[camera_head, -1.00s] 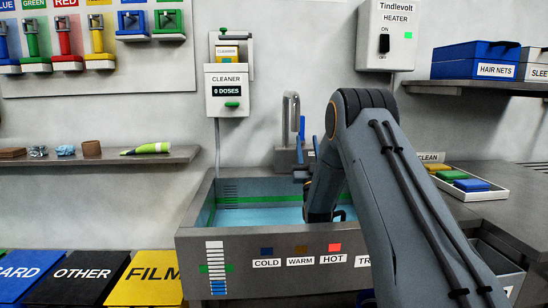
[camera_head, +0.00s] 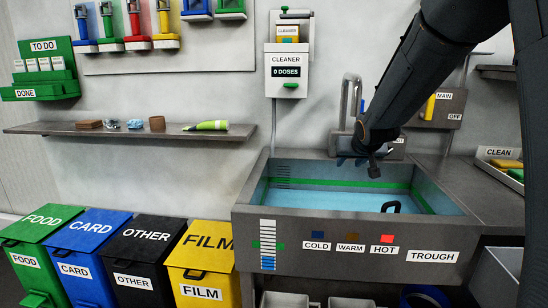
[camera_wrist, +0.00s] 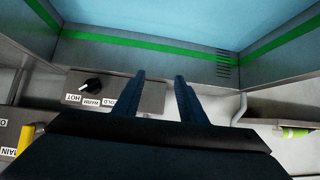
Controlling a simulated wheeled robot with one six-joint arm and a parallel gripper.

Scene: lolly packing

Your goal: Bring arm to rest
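My arm comes in from the upper right in the head view and bends down over the sink. My gripper (camera_head: 366,160) is above the far part of the trough (camera_head: 300,168), near the tap. In the wrist view my gripper (camera_wrist: 160,82) shows two dark blue fingers standing apart with nothing between them. The trough holds blue water (camera_head: 320,198), also seen in the wrist view (camera_wrist: 160,12). A black handle-like thing (camera_head: 391,206) shows at the water's right side; what it belongs to is unclear.
Food, card, other and film bins (camera_head: 205,258) stand at the left. A shelf (camera_head: 60,129) with scraps and a green tube (camera_head: 206,126) runs along the wall. The cleaner dispenser (camera_head: 288,75) reads 0 doses. A tap (camera_head: 350,100) rises behind the trough. A clean tray (camera_head: 482,162) is at right.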

